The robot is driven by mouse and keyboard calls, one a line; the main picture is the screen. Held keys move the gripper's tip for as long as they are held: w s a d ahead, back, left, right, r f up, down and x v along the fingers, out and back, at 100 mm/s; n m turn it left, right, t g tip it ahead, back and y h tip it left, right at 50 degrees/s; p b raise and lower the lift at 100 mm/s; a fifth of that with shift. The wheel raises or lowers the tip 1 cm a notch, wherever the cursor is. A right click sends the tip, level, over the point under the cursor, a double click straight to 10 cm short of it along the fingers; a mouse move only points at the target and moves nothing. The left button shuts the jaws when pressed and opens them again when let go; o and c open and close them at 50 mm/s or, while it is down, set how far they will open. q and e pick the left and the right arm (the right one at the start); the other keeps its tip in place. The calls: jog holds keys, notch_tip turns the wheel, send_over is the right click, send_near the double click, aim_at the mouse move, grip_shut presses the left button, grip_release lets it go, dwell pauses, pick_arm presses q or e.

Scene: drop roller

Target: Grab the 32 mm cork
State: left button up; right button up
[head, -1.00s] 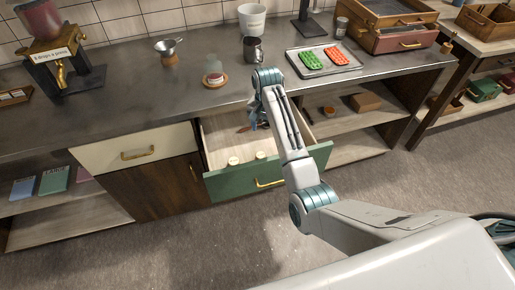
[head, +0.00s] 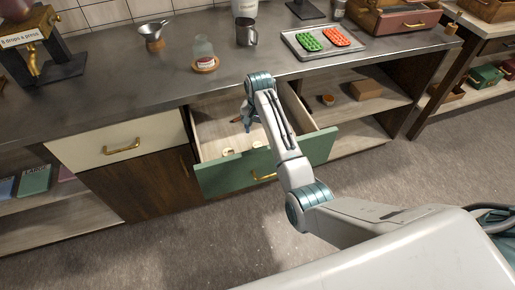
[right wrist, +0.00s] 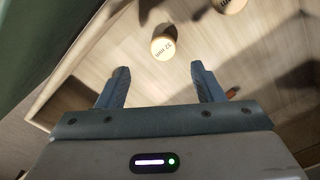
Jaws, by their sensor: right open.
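The 32 mm cork (right wrist: 163,48), a pale disc-topped stopper with "32 mm" printed on it, stands on the drawer floor in the right wrist view. It lies just beyond my right gripper (right wrist: 158,82), roughly in line with the gap between the fingertips. The fingers are spread and empty. A second cork (right wrist: 229,6) is cut off by the top edge. In the head view two corks show near the drawer front, one at left (head: 228,151) and one partly hidden at right (head: 259,144); their labels are too small to read. My left gripper is not in view.
The open drawer (head: 318,147) has a green front with a brass handle, and its walls surround the gripper. A small orange-brown thing (right wrist: 232,92) lies beside the right finger.

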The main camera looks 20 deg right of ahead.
aim_at(258, 144)
jog(key=f, duration=0.4)
jog(key=f+p, duration=0.1)
jog(key=f, duration=0.3)
jog(key=shift+w+a+f, duration=0.15)
jog(key=shift+a+f, duration=0.05)
jog(key=c, duration=1)
jog(key=shift+c, duration=0.2)
